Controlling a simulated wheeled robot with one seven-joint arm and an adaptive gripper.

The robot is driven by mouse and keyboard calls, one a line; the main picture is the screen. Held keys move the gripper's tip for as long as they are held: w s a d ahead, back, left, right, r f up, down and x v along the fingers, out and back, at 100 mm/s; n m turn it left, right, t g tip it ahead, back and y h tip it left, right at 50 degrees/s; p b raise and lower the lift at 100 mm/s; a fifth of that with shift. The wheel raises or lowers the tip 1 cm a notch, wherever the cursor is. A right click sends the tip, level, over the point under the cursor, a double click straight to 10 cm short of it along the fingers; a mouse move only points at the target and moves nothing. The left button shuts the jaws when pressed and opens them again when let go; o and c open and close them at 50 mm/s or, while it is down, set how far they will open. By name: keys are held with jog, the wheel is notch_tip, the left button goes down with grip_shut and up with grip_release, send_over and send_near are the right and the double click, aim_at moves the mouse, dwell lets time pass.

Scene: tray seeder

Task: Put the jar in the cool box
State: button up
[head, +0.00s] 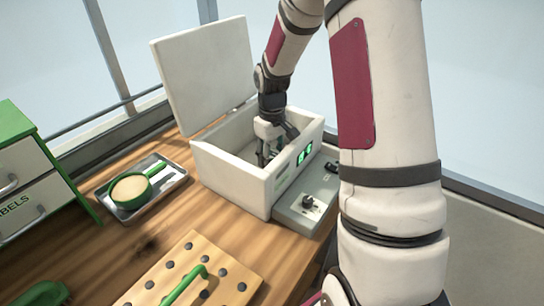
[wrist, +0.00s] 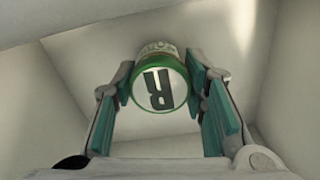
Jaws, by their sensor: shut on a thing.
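The cool box (head: 232,178) is a white chest on the wooden bench, with its lid (head: 205,75) standing open at the back left. My gripper (head: 268,155) reaches down inside it. In the wrist view my gripper (wrist: 165,100) has its teal-padded fingers on both sides of the jar (wrist: 160,88), shut on it. The jar has a green rim and a white top marked with a dark letter. The white inner walls of the box surround it. I cannot tell whether the jar touches the floor. In the head view the jar is hidden by the box's front wall.
A control unit (head: 300,208) with a knob adjoins the box's right side. A metal tray (head: 172,182) with a green pan (head: 130,189) lies to the left. A wooden board with dark plugs (head: 232,272) and a green handle is in front. Green-and-white drawers (head: 30,175) stand at far left.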

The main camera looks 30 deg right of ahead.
aim_at(272, 153)
jog(key=shift+f, duration=0.1)
jog(key=o, duration=1.2)
jog(key=shift+f, duration=0.1)
notch_tip(272, 153, up, 12)
jog(key=s+a+r+m+t, duration=0.1)
jog(key=s+a+r+t, duration=0.1)
jog(key=s+a+r, duration=0.8)
jog(key=s+a+t, duration=0.1)
jog(key=s+a, duration=0.1)
jog(key=s, duration=0.5)
jog(key=s+a+m+t, duration=0.1)
jog(key=s+a, duration=0.1)
jog(key=s, duration=0.6)
jog(key=shift+a+r, duration=0.15)
jog(key=shift+a, duration=0.15)
jog(key=shift+s, duration=0.1)
